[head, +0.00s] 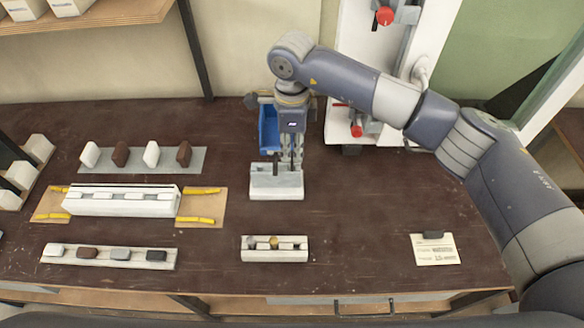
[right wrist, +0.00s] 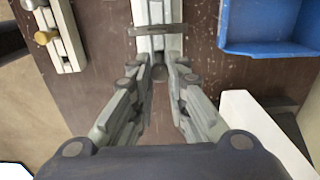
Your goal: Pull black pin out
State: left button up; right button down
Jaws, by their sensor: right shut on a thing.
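A white clamp block (head: 276,187) stands on the dark bench in the middle of the head view. My right gripper (head: 288,163) points down onto this block, its fingers at the block's top. In the right wrist view, the two fingers (right wrist: 160,80) close around a small dark round piece (right wrist: 160,73), which appears to be the black pin. It sits at the end of the white block (right wrist: 157,46), mostly hidden by the fingers. I cannot tell whether it is still seated in the block. My left gripper is not in view.
A white holder (head: 274,255) with a grey and a brass piece lies in front. A blue bin (head: 268,131) stands behind my gripper. A long white profile (head: 120,201) with yellow strips lies left. A card (head: 435,250) lies right, with bare bench before it.

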jog(key=shift+r+p, duration=0.9)
jog(key=shift+r, duration=1.7)
